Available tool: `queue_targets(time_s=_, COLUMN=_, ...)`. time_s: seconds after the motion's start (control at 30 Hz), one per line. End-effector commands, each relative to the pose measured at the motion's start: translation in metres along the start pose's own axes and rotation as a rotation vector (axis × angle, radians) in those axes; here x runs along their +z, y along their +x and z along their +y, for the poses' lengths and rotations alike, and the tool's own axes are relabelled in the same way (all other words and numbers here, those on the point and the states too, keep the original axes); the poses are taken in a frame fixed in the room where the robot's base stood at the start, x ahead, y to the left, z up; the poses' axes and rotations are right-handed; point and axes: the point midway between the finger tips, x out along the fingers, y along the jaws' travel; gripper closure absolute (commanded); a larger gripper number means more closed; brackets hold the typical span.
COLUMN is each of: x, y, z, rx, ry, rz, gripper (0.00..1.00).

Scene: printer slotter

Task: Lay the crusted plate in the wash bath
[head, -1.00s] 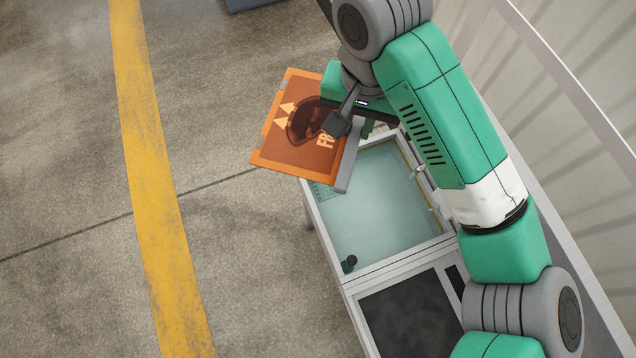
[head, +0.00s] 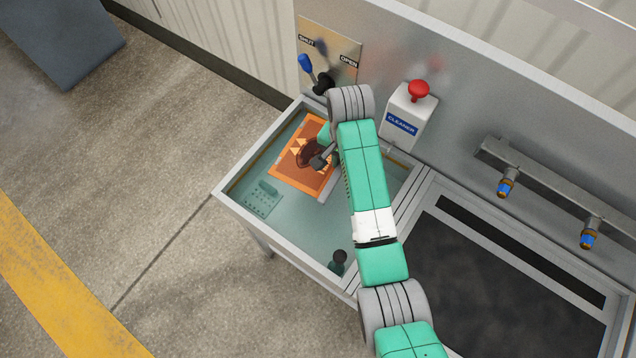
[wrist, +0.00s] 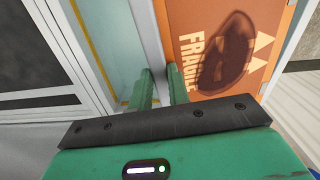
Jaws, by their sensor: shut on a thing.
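The crusted plate (head: 290,175) is orange with a dark brown patch, pale arrow marks and a grey strip along one edge. It lies within the outline of the wash bath (head: 310,225), in its back part; whether it touches the bottom I cannot tell. My gripper (head: 322,160) is at the plate's right side. In the wrist view my gripper (wrist: 161,88) has its two green fingers shut on the plate's grey edge strip, with the orange face (wrist: 190,20) and the word FRAGILE to the right. The arm hides the bath's right part.
A perforated drain (head: 262,200) and a dark knob (head: 338,260) are in the bath. Behind stand a blue-tipped SHUT/OPEN lever (head: 306,64) and a CLEANER box (head: 408,115) with a red button. A dark-surfaced basin (head: 480,280) and taps (head: 506,185) are to the right.

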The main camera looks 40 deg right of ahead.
Motion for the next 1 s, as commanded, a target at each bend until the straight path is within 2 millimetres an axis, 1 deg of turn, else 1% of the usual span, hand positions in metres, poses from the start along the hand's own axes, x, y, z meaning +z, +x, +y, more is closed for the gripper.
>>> queue_targets(time_s=0.03, x=0.001, y=0.029, z=0.017, rx=-0.001, ry=0.030, rz=-0.002, gripper=1.00)
queue_targets(time_s=0.1, x=0.001, y=0.053, z=0.038, rx=-0.001, ry=0.062, rz=-0.001, gripper=1.00)
queue_targets(time_s=0.2, x=0.001, y=0.075, z=0.059, rx=-0.002, ry=0.093, rz=0.001, gripper=1.00)
queue_targets(time_s=0.3, x=0.002, y=0.085, z=0.071, rx=-0.004, ry=0.109, rz=0.003, gripper=1.00)
queue_targets(time_s=0.4, x=0.002, y=0.088, z=0.075, rx=-0.004, ry=0.115, rz=0.004, gripper=1.00)
queue_targets(time_s=0.57, x=0.002, y=0.088, z=0.075, rx=-0.004, ry=0.115, rz=0.004, gripper=1.00)
queue_targets(time_s=0.6, x=0.002, y=0.091, z=0.075, rx=-0.004, ry=0.115, rz=0.003, gripper=1.00)
queue_targets(time_s=0.67, x=0.002, y=0.102, z=0.075, rx=-0.003, ry=0.115, rz=0.002, gripper=1.00)
queue_targets(time_s=0.7, x=0.003, y=0.113, z=0.075, rx=-0.002, ry=0.114, rz=0.000, gripper=1.00)
queue_targets(time_s=0.8, x=0.002, y=0.135, z=0.075, rx=-0.003, ry=0.113, rz=0.001, gripper=1.00)
queue_targets(time_s=0.9, x=0.002, y=0.148, z=0.074, rx=-0.004, ry=0.114, rz=0.003, gripper=1.00)
queue_targets(time_s=1.0, x=0.002, y=0.150, z=0.074, rx=-0.005, ry=0.114, rz=0.004, gripper=1.00)
